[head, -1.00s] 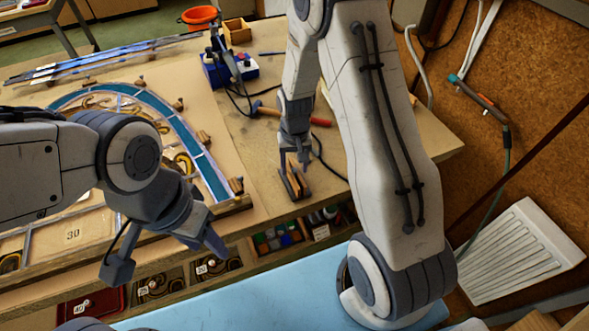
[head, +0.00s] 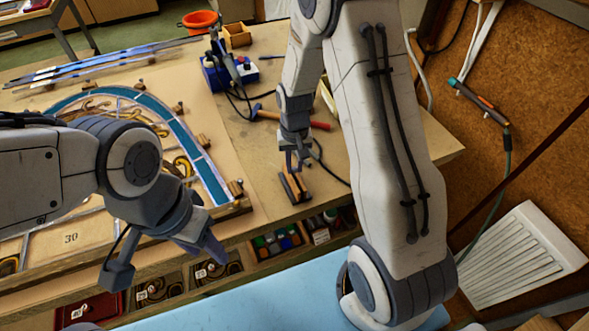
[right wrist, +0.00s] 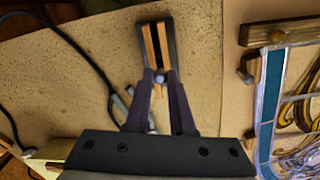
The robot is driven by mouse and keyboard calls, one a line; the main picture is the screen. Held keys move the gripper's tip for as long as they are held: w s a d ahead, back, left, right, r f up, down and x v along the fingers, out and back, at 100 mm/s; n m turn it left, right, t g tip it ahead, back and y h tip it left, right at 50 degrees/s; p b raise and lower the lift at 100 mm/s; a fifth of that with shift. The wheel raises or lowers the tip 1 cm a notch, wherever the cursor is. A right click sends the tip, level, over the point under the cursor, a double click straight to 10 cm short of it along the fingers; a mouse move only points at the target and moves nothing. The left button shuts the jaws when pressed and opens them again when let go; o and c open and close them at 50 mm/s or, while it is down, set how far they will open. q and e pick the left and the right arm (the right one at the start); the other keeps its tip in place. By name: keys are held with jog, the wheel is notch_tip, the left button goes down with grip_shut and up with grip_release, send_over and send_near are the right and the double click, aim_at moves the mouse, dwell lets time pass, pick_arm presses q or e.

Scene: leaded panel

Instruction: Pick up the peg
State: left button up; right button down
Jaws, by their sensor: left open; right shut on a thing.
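My right gripper (head: 297,166) is over the small slotted wooden block (head: 295,187) near the table's front edge. In the right wrist view the gripper's fingers (right wrist: 161,80) are closed together on a small grey round-ended piece, which I take to be the peg (right wrist: 162,77). The wooden block (right wrist: 150,45), with a dark slot, lies just beyond the fingertips in that view. Whether the peg still touches the block I cannot tell. My left gripper (head: 165,258) is open and empty in front of the leaded panel (head: 185,135).
A blue box (head: 215,76) stands farther back. Wooden stops edge the panel. Open compartments with coloured pieces (head: 275,240) sit below the table edge. Bare tabletop (head: 380,150) shows on the right.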

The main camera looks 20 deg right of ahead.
notch_tip(320, 180, up, 2)
jog(key=shift+s+d+r+b, duration=0.15)
jog(key=shift+r+b, duration=0.1)
jog(key=shift+b, duration=0.2)
jog(key=s+d+r+b, duration=0.2)
jog(key=s+r, duration=0.4)
jog(key=s, duration=0.4)
jog(key=shift+s+d+r, duration=0.35)
jog(key=shift+d, duration=0.5)
